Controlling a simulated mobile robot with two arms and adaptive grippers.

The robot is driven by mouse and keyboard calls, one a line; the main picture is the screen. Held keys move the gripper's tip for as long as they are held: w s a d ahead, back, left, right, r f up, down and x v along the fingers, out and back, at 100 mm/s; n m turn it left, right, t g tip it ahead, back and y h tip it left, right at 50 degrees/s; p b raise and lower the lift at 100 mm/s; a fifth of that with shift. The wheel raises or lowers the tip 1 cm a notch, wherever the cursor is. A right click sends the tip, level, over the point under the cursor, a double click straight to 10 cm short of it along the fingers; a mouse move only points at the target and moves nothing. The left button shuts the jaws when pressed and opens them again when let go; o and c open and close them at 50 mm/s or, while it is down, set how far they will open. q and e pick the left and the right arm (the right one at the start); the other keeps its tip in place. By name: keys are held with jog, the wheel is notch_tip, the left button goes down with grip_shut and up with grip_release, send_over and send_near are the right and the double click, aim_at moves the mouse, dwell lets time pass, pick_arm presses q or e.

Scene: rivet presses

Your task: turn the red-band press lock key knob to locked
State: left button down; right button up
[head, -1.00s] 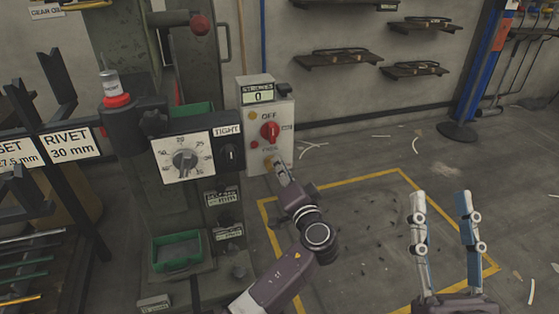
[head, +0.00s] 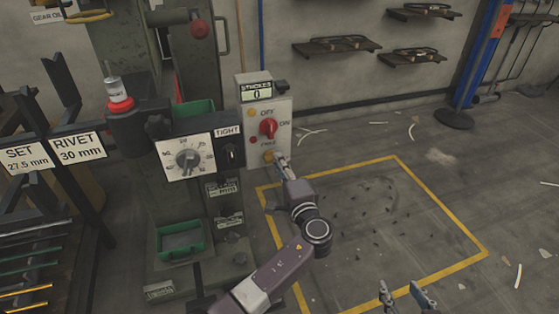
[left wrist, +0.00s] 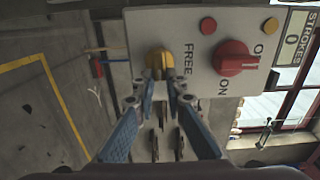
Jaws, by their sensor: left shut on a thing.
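The press control panel (head: 266,115) is a pale box with a display reading 0, a red ON/OFF knob (head: 268,128) and a yellow knob (head: 268,157) low down. In the left wrist view the yellow knob (left wrist: 158,62) sits beside the word FREE, and the red knob (left wrist: 234,58) is to its right. My left gripper (head: 280,163) reaches the panel's lower edge. In the left wrist view its fingers (left wrist: 162,88) are closed on the yellow knob, partly hiding its near side.
The green press column carries a red band (head: 120,103), a white dial (head: 186,158) and a small TIGHT switch (head: 230,153). A green tray (head: 181,240) is below. RIVET and SET signs stand on a rack at left. Yellow-taped floor to the right is clear apart from scraps.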

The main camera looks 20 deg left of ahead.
pick_arm(q)
jog(key=shift+d+f, duration=0.1)
pick_arm(e)
jog(key=shift+s+d+f+g, duration=0.15)
jog(key=shift+s+f+g, duration=0.15)
jog(key=shift+f, duration=0.1)
pick_arm(q)
jog(key=c, duration=2)
grip_release()
jog(key=shift+o, duration=0.2)
jog(key=shift+s, duration=0.1)
jog(key=v, duration=1.2)
